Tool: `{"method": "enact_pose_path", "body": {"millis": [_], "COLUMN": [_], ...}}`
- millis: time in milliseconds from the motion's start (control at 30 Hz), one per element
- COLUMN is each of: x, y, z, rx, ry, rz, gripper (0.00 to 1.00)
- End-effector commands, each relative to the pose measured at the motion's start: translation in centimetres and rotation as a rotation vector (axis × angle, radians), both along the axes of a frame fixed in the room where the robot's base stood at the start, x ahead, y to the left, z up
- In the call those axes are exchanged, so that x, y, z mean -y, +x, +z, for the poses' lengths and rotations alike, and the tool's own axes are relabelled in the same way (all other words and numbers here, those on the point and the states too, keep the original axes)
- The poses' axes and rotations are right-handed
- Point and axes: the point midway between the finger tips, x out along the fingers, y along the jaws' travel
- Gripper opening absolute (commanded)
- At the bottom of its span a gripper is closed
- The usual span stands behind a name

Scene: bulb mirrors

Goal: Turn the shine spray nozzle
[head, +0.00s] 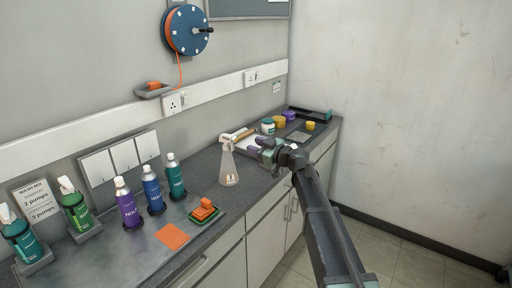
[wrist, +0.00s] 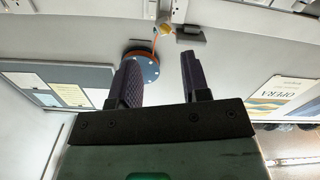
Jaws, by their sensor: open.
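A clear spray bottle with a white trigger head (head: 228,158) stands upright on the dark counter, left of my gripper. It carries a small pale label, too small to read. The exact turn of its nozzle is too small to tell. My gripper (head: 260,147) is above the counter to the right of the bottle, apart from it. In the wrist view my gripper (wrist: 158,62) shows two dark ribbed fingers spread apart with nothing between them. The bottle does not show in the wrist view.
Several capped bottles (head: 153,190) stand left on the counter (head: 150,262). An orange sponge on a green tray (head: 206,212) and an orange cloth (head: 173,236) lie in front. Jars (head: 268,126) stand behind my gripper. A hose reel (head: 188,30) hangs on the wall.

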Motion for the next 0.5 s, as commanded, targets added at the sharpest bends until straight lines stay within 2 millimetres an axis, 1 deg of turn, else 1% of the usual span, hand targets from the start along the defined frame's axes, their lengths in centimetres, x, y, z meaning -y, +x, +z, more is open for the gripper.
{"method": "enact_pose_path", "body": {"millis": [100,267,367,500], "x": [0.1,-0.2,-0.7,-1.9], "y": [-0.1,0.1,0.4,1.3], "z": [0.0,0.0,0.0,0.0], "rx": [0.065,0.067,0.067,0.066], "ry": [-0.048,-0.05,-0.051,-0.051], "rz": [-0.006,-0.004,-0.004,-0.004], "gripper": [0.43,0.43,0.43,0.43]}}
